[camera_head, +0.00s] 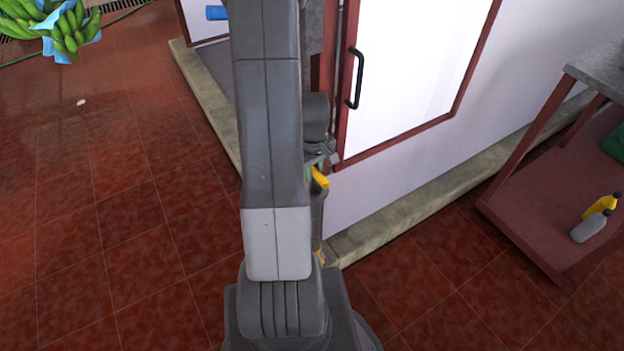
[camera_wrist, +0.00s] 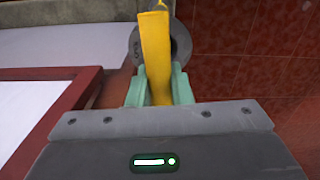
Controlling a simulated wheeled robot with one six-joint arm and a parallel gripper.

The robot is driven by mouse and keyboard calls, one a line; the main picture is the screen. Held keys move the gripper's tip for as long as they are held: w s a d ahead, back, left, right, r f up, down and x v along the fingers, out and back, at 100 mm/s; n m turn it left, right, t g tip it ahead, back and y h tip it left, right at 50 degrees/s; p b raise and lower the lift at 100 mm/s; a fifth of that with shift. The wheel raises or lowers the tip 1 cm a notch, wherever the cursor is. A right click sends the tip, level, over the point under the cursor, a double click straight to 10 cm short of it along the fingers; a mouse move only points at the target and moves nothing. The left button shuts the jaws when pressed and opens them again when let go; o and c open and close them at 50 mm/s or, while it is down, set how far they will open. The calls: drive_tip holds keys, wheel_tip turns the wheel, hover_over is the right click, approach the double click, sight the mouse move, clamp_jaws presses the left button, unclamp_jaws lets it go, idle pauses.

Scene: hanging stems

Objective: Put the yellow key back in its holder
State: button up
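The yellow key (camera_wrist: 155,60) is a long flat bar in the wrist view. It runs between the two pale green fingers of my gripper (camera_wrist: 158,90), which look closed against its sides. Its far end points to the top of the picture, in front of a grey round piece (camera_wrist: 181,42) with a dark middle. This piece may be the holder, and I cannot tell whether the key touches it or is inside it. In the head view only a small yellow part of the key (camera_head: 320,178) shows beside my arm, which hides most of my gripper.
A white door (camera_head: 415,70) with a red frame and black handle (camera_head: 354,80) stands behind my arm. A concrete curb (camera_head: 420,205) runs along the wall. A red cart (camera_head: 540,215) with bottles is at right. Green bananas (camera_head: 65,30) hang upper left. The red tiled floor at left is largely clear.

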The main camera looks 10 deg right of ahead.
clamp_jaws()
drive_tip(key=shift+r, duration=0.2)
drive_tip(key=shift+r+p, duration=2.7)
drive_tip(key=shift+r, duration=0.9)
drive_tip(key=shift+s, duration=0.1)
